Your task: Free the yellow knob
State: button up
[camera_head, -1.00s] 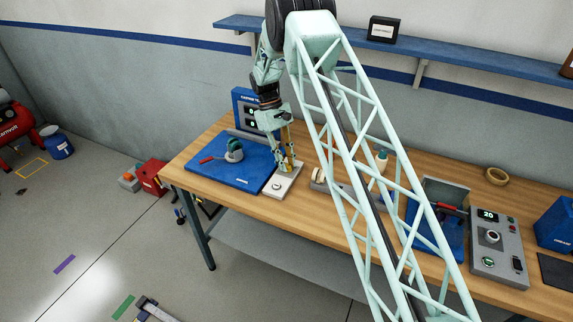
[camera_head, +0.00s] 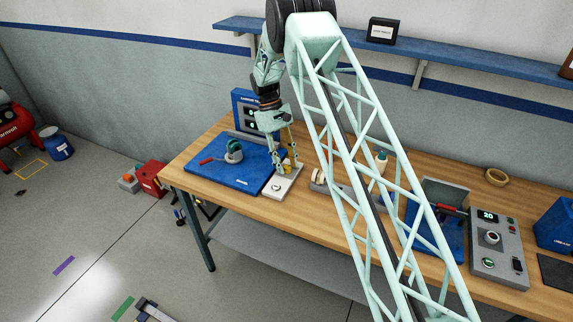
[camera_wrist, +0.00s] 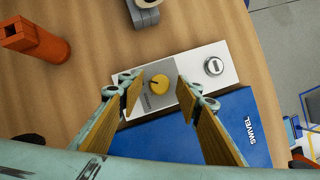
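The yellow knob (camera_wrist: 159,83) sits on a white and grey panel box (camera_wrist: 215,90), with a dark pointer mark on its top. In the head view the panel box (camera_head: 284,188) lies at the right edge of the blue mat. My gripper (camera_wrist: 156,95) is open, with one finger on each side of the knob and a clear gap to both. In the head view my gripper (camera_head: 287,172) is low over the back of the panel box, and the yellow knob (camera_head: 287,163) shows between the fingers. Whether the fingertips touch the panel cannot be told.
A blue mat (camera_head: 228,172) marked SWIVEL in the wrist view lies beside the panel. An orange-red cylinder (camera_wrist: 36,42) and a grey block (camera_wrist: 146,15) stand on the wooden table nearby. A control box (camera_head: 498,250) stands far right.

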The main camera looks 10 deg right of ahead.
jog(key=shift+w+r, duration=0.1)
jog(key=v, duration=1.1)
jog(key=shift+r, duration=0.35)
jog(key=shift+r, duration=0.1)
